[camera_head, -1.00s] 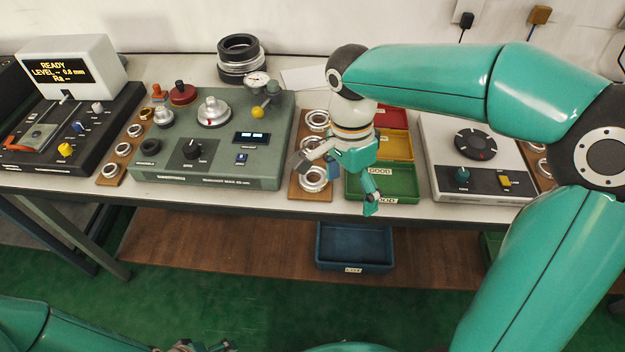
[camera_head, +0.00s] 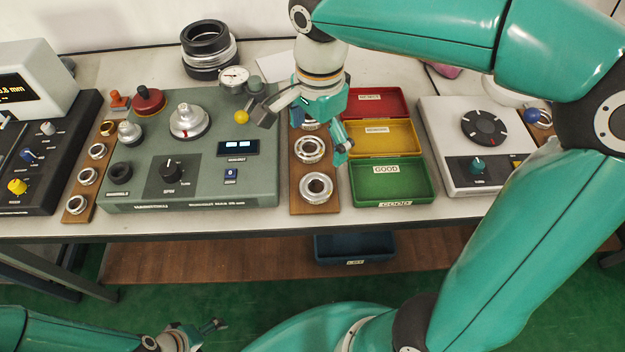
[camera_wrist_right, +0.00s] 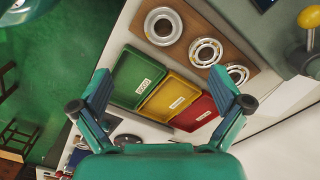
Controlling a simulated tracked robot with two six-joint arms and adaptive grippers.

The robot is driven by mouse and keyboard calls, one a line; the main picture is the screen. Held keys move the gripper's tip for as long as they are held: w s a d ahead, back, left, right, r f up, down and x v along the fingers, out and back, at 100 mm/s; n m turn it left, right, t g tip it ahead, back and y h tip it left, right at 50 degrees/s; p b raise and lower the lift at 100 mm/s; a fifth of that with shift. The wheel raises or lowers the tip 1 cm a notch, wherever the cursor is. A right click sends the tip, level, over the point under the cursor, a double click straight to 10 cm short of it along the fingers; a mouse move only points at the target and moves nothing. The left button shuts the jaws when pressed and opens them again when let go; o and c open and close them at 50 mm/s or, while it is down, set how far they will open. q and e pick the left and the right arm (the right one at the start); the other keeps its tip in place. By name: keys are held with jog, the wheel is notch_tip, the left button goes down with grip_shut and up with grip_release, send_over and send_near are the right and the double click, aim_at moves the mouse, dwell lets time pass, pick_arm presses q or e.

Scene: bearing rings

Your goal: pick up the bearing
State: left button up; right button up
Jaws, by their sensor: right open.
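Several metal bearing rings lie on a wooden board (camera_head: 316,207) in the middle of the bench. The front ring (camera_head: 316,187) and the ring behind it (camera_head: 310,150) show clearly; a third, farther back, is partly hidden by my right gripper (camera_head: 302,132). That gripper is open and empty, its fingers spread above the board's rear half. In the right wrist view, the end ring (camera_wrist_right: 163,26), middle ring (camera_wrist_right: 205,52) and third ring (camera_wrist_right: 237,75) lie beyond the open fingers (camera_wrist_right: 163,85). My left gripper (camera_head: 196,335) is low at the bottom edge, away from the bench; its jaws are unclear.
Red (camera_head: 376,101), yellow (camera_head: 384,138) and green (camera_head: 393,181) trays stand right of the board. A green-grey tester (camera_head: 205,180) with knobs and a dial gauge stands left. Another board with rings (camera_head: 82,206) lies farther left. A white device (camera_head: 455,140) is right.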

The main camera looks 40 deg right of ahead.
notch_tip(320, 180, down, 9)
jog(key=shift+d+f+b, duration=0.1)
jog(key=shift+f+b, duration=0.1)
jog(key=shift+b, duration=0.3)
jog(key=shift+w+f, duration=0.15)
jog(key=shift+f, duration=1.3)
jog(key=shift+w+f, duration=0.15)
jog(key=shift+f, duration=1.25)
jog(key=shift+c, duration=0.3)
jog(key=shift+r, duration=0.1)
jog(key=c, duration=1.4)
jog(key=shift+c, duration=0.2)
notch_tip(320, 180, up, 20)
jog(key=p, duration=0.3)
notch_tip(320, 180, up, 7)
jog(key=p, duration=0.6)
send_over(315, 190)
